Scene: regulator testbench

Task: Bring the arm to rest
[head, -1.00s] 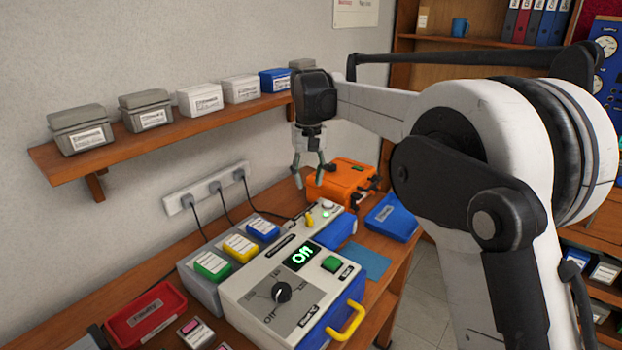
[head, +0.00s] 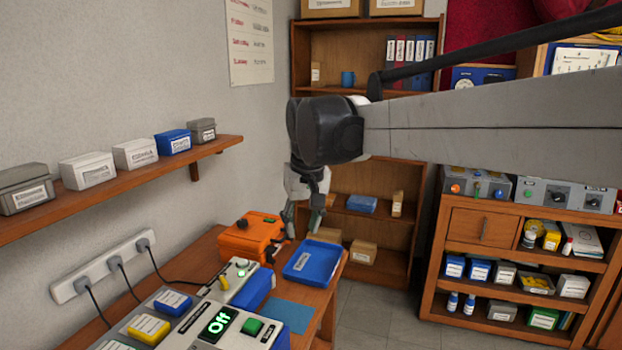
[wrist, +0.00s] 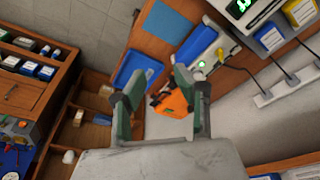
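My gripper (head: 303,218) hangs pointing down in the head view, above the far end of the workbench, near an orange case (head: 250,236) and a blue tray (head: 312,262). In the wrist view my gripper (wrist: 190,80) has its two green-grey fingers spread apart with nothing between them that they touch. The orange case (wrist: 172,102) shows below and beyond the fingers, apart from them. My arm reaches in from the right side of the head view.
A testbench unit with a green "Off" display (head: 217,322) stands on the bench. A wall shelf (head: 120,184) with several boxes runs along the left. A bookcase (head: 350,140) stands behind the arm, and a cabinet (head: 483,228) with boxes stands at right. Floor (head: 385,315) is clear between.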

